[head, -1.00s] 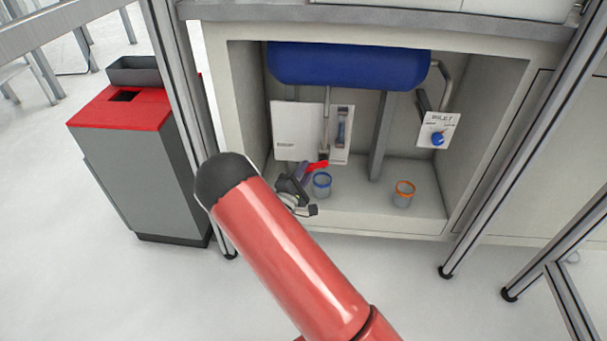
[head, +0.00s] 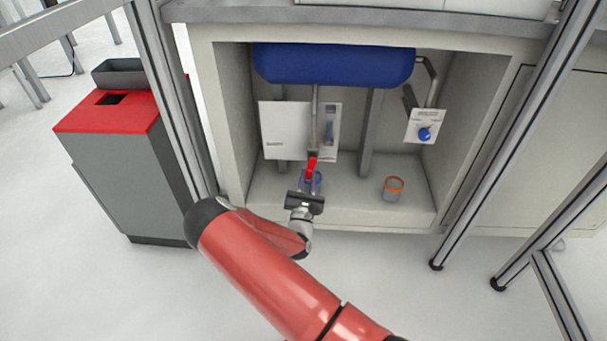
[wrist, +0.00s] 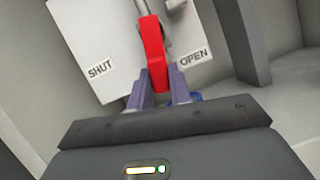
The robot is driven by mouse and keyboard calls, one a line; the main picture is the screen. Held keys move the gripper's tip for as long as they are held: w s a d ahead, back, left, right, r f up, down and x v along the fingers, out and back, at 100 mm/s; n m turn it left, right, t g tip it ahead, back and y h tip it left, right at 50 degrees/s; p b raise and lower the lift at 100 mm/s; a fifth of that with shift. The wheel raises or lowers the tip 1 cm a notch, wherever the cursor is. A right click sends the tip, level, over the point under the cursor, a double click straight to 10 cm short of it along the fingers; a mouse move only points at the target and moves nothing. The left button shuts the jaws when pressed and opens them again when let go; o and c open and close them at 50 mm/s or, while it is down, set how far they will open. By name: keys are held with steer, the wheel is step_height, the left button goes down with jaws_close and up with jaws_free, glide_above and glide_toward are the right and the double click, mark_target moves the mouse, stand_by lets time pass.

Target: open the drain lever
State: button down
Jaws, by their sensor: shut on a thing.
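The red drain lever (head: 311,163) hangs below the vertical pipe (head: 315,110) under the blue tank (head: 335,66). In the wrist view the red lever (wrist: 153,50) runs down between my fingers, with the SHUT label (wrist: 101,69) to its left and the OPEN label (wrist: 194,57) to its right. My gripper (head: 310,181) is inside the cabinet, shut on the lever's lower end; it also shows in the wrist view (wrist: 164,87). The lever's tip is partly hidden by the fingers.
An orange-rimmed cup (head: 393,189) stands on the cabinet floor to the right. A panel with a blue knob (head: 424,134) is on the right wall. A grey upright (head: 370,132) stands behind. A blue cup is mostly hidden behind my gripper.

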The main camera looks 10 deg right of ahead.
steer(key=shift+s+d+f+n+t+y+p, duration=0.15)
steer(key=shift+d+n+y+p, duration=0.25)
steer(key=shift+n, duration=0.45)
steer(key=shift+s+d+r+n+t+y+p, duration=0.2)
steer(key=shift+n+y, duration=0.3)
steer(key=shift+n, duration=0.35)
steer(key=shift+w+f+n, duration=0.1)
steer(key=shift+f+n, duration=0.1)
steer(key=shift+n, duration=0.1)
steer(key=c, duration=1.3)
jaws_free()
steer(key=v, duration=0.7)
steer(key=shift+s+f, duration=0.15)
steer(key=shift+s, duration=0.2)
